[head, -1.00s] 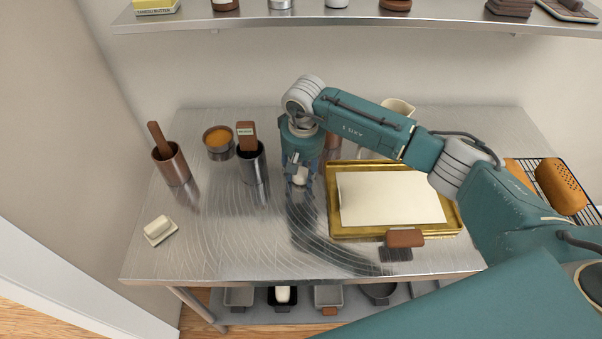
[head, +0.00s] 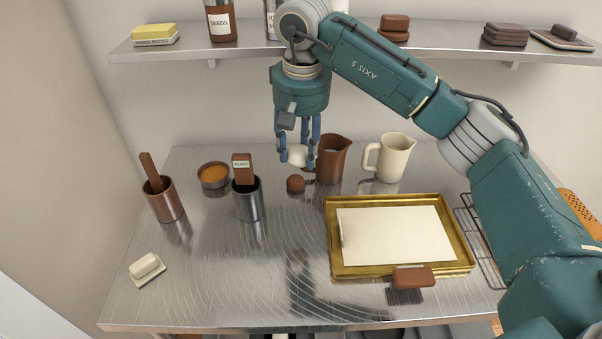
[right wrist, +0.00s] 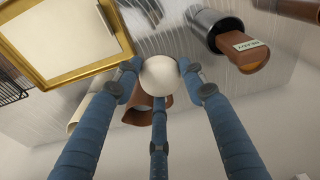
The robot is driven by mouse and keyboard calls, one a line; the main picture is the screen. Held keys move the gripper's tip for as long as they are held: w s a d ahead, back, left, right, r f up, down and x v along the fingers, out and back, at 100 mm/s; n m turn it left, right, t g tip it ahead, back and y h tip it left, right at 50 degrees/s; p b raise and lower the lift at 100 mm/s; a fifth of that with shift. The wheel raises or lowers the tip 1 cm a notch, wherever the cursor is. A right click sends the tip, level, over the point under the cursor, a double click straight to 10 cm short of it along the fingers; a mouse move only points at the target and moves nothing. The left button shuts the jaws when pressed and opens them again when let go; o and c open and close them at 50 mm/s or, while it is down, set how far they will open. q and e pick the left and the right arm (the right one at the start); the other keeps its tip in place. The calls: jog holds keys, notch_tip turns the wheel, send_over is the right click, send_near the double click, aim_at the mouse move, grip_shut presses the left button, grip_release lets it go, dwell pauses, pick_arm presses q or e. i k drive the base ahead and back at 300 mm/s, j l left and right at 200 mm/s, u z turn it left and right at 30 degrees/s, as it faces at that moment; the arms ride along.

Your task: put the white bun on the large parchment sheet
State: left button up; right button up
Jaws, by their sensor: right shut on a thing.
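The white bun (head: 298,155) is between the blue fingers of my right gripper (head: 297,157), held above the table in front of the brown jug. In the right wrist view the round bun (right wrist: 160,75) sits at the fingertips, with the gripper (right wrist: 160,80) shut on it. The large parchment sheet (head: 395,236) lies flat in a gold-rimmed tray (head: 333,262), to the right of and nearer than the gripper. The sheet also shows at the upper left of the right wrist view (right wrist: 65,30). My left gripper is not in view.
A brown jug (head: 333,158) and a cream jug (head: 392,158) stand behind the tray. A brown ball (head: 295,184) lies below the gripper.

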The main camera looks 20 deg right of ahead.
aim_at(393, 232)
jog(key=k+l+u, duration=0.1)
jog(key=l, duration=0.3)
jog(key=k+l+u, duration=0.15)
jog(key=l, duration=0.2)
jog(key=k+l+u, duration=0.1)
jog(key=l, duration=0.25)
jog(key=k+l+u, duration=0.15)
jog(key=l, duration=0.2)
jog(key=k+l+u, duration=0.1)
jog(key=k+l, duration=0.15)
jog(key=l, duration=0.1)
